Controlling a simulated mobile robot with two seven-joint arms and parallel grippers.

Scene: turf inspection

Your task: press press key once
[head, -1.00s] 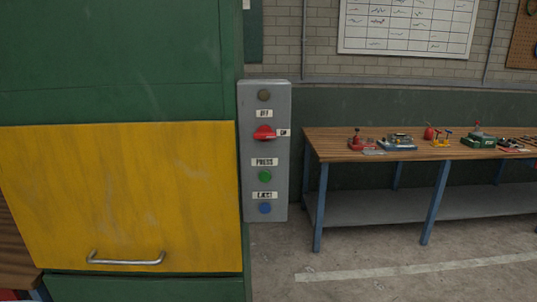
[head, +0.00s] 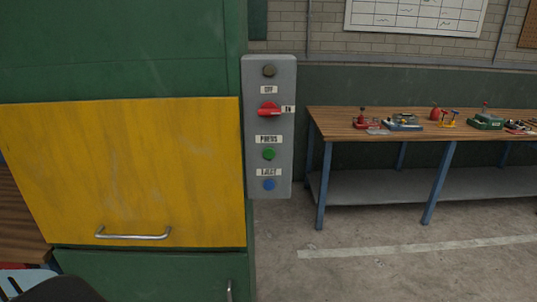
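A grey control panel (head: 285,130) is mounted at the right edge of the green machine in the head view. The green round key (head: 269,154) sits under the label "PRESS" (head: 269,139). Above it is a red rotary switch (head: 270,108) with an "OFF" label over it and an "ON" label at its right; its handle points sideways toward "ON". A dark, dull round lamp or button (head: 269,71) is at the top. A blue round button (head: 269,184) is at the bottom under a small label that is hard to read. Neither gripper is in view.
A yellow door (head: 130,170) with a metal handle (head: 133,235) fills the left. A wooden-topped workbench (head: 355,130) with blue legs carries several tools on the right. The concrete floor (head: 375,265) in front of it is clear. A dark rounded shape shows at the lower left.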

